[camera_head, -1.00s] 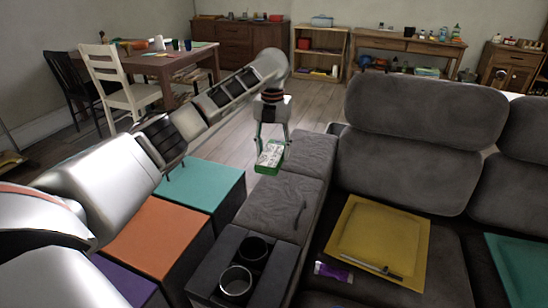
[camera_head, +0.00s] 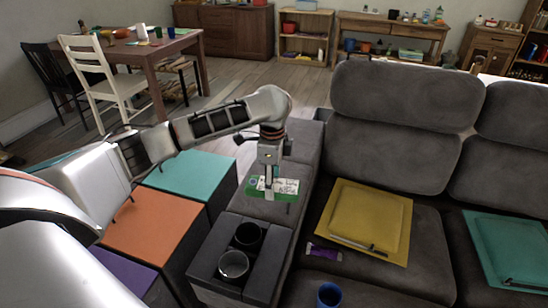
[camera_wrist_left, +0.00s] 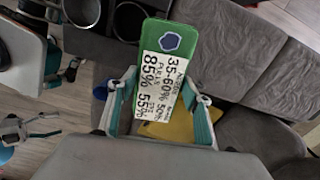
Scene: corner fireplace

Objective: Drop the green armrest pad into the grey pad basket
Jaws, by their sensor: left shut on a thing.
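My left gripper (camera_head: 269,194) is shut on the green pad (camera_head: 288,187), a flat piece with a printed white label. The gripper points down and holds the pad over the grey sofa arm; whether the pad touches the arm is unclear. In the left wrist view the pad (camera_wrist_left: 165,65) sits between the teal-lined fingers (camera_wrist_left: 163,110). A grey box-like shape (camera_head: 323,114) shows beyond the far end of the sofa arm; I cannot tell whether it is the grey pad basket. My right gripper is not in view.
A console with two cup holders (camera_head: 225,245) is at the near end of the sofa arm. Teal (camera_head: 196,178) and orange (camera_head: 150,230) blocks stand left of it. A yellow cushion (camera_head: 345,205), purple packet (camera_head: 324,252) and blue cup (camera_head: 329,294) are on the seat.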

